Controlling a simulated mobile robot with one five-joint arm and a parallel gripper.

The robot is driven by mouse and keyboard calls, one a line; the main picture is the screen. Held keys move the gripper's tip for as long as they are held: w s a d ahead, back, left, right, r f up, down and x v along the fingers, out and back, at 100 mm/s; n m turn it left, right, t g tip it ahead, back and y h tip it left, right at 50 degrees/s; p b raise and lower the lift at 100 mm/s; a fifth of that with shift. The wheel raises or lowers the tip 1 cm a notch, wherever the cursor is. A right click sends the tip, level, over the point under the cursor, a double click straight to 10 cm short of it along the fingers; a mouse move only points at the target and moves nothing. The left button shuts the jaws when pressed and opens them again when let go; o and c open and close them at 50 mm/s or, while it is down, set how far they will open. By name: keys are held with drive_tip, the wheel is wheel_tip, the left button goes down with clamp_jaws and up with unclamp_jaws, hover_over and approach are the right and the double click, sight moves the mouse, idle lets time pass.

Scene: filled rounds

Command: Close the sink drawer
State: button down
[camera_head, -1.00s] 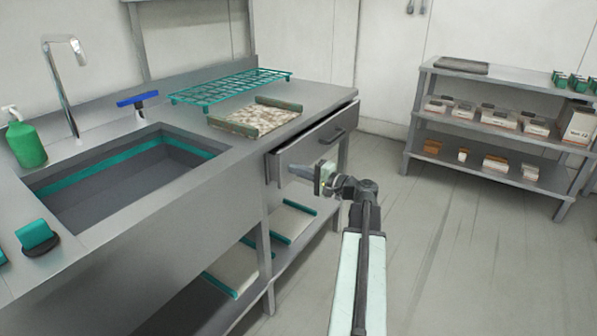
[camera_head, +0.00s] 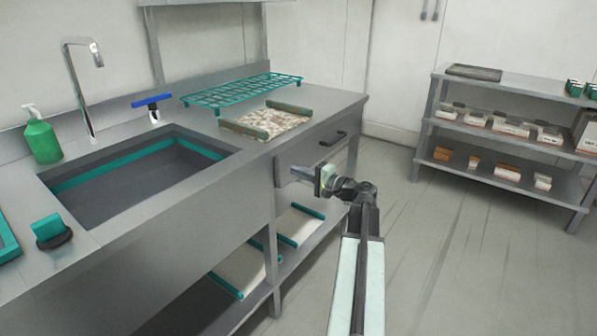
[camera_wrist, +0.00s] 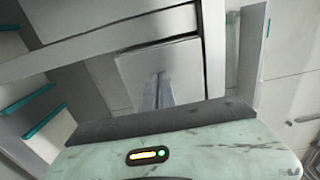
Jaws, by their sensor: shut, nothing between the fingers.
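The sink drawer (camera_head: 309,151) is under the counter, right of the sink basin. My gripper (camera_head: 299,174) is shut and empty, low at the left part of the drawer front and below the handle. Whether its tips touch the front is hard to tell. In the wrist view, a grey panel that looks like the drawer front (camera_wrist: 186,58) fills the middle, with the thin fingers (camera_wrist: 158,88) before it.
The counter holds a teal wire rack (camera_head: 242,93), a tray of pebbly material (camera_head: 232,127) and a green soap bottle (camera_head: 42,140). A lower shelf with trays (camera_head: 298,226) is under the drawer. A shelf unit (camera_head: 473,133) stands right. Floor between is clear.

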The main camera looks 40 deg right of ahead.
drive_tip(key=s+d, duration=0.3)
drive_tip(key=s, duration=0.9)
drive_tip(key=shift+s, duration=0.25)
